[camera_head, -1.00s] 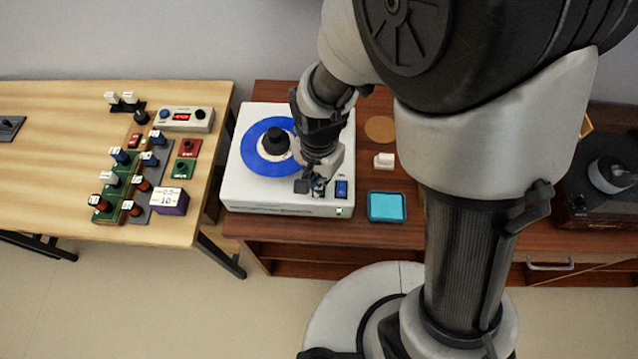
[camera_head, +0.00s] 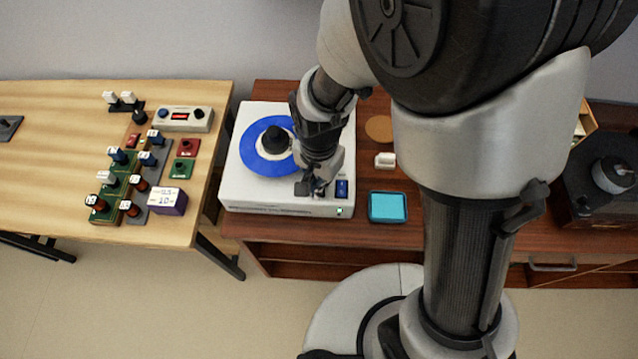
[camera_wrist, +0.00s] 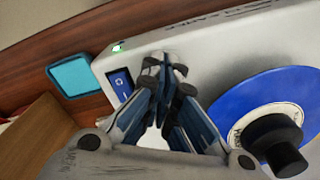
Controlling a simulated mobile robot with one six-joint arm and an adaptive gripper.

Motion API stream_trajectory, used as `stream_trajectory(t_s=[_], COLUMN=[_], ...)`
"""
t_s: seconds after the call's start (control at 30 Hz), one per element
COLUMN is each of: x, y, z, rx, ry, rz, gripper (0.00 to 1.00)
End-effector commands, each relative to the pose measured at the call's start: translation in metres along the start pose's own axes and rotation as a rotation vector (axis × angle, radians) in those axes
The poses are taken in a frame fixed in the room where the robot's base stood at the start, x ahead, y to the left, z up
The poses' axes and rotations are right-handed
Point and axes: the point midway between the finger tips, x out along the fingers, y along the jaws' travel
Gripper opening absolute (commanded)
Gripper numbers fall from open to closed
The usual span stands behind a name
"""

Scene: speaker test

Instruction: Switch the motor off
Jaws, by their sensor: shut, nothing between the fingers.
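The motor unit is a white box (camera_head: 240,192) with a blue disc (camera_head: 258,165) and a black knob (camera_head: 276,140) on top. A blue rocker switch (camera_head: 342,188) sits near its front right corner; in the wrist view the switch (camera_wrist: 122,84) shows its white marks, left of my fingers. A small green light (camera_wrist: 117,47) shows on the box edge, also in the head view (camera_head: 340,211). My gripper (camera_head: 311,188) is shut and empty, low over the box just left of the switch. In the wrist view its fingertips (camera_wrist: 163,60) meet beside the switch. Whether they touch the box is unclear.
A teal square dish (camera_head: 388,207) and a small white block (camera_head: 385,160) lie right of the box. A wooden table (camera_head: 50,150) at left carries several coloured switch modules and a grey display unit (camera_head: 184,118). A dark machine (camera_head: 600,190) stands far right.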

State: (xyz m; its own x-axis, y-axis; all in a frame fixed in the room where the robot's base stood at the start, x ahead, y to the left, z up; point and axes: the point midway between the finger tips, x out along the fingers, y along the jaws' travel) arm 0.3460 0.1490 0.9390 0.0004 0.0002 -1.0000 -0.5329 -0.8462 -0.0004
Motion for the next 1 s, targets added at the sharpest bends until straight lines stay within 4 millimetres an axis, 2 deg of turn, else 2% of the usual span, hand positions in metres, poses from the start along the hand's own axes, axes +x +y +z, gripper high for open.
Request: stream_trajectory(t_s=[0.23, 0.43, 1.0], x=[0.004, 0.000, -0.046], y=[0.000, 0.000, 0.000], z=[0.000, 0.000, 0.000], rx=[0.000, 0.000, 0.000], ry=[0.000, 0.000, 0.000], rz=[0.000, 0.001, 0.000], gripper=[0.00, 0.00, 0.00])
